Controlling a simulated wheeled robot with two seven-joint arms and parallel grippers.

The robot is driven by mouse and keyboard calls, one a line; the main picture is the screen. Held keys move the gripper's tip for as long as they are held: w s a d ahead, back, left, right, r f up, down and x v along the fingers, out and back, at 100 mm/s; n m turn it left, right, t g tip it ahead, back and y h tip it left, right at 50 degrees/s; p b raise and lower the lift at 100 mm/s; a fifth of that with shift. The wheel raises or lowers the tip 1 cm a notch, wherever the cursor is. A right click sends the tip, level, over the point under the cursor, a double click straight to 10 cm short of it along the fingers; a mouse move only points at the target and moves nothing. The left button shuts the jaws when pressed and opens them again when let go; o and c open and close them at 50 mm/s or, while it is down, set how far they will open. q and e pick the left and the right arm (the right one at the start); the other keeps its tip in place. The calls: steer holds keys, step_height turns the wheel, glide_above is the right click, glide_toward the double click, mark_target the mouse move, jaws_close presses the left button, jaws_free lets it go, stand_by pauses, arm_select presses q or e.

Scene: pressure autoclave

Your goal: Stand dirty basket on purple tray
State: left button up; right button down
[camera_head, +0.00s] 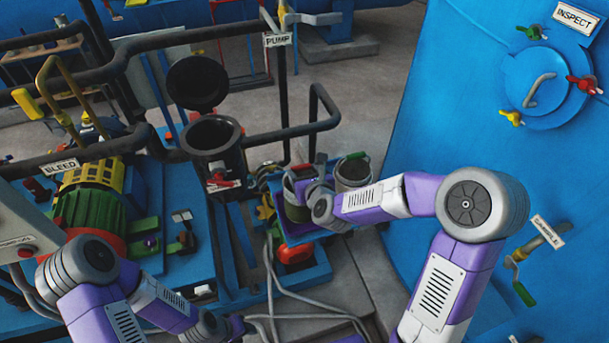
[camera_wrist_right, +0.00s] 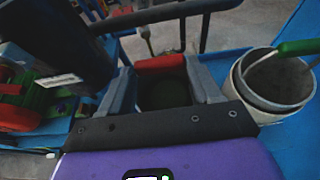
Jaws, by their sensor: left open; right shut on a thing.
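My right gripper (camera_head: 304,180) is shut on the dirty basket (camera_head: 291,188), a dark, greenish container with a red handle (camera_wrist_right: 160,63). In the right wrist view, my right gripper's fingers (camera_wrist_right: 163,88) stand either side of the handle and the dark interior. A purple surface, apparently the purple tray (camera_head: 297,213), shows just below the basket; I cannot tell whether they touch. A grey basket with a green handle (camera_head: 353,172) stands just right of it, also in the right wrist view (camera_wrist_right: 272,85). My left gripper (camera_head: 238,325) is open and low at the bottom edge, away from the baskets.
A black vessel (camera_head: 212,138) with its round lid raised (camera_head: 198,83) stands left of the baskets. Dark pipes (camera_head: 290,133) run behind them. The large blue autoclave wall (camera_head: 430,120) rises at the right. Grey hoses (camera_head: 315,315) cross the floor at the front.

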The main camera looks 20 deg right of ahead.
steer(key=shift+w+f, duration=0.1)
steer(key=shift+w, duration=0.05)
steer(key=shift+f, duration=0.15)
steer(key=shift+c, duration=1.3)
jaws_free()
steer(key=shift+o, duration=0.3)
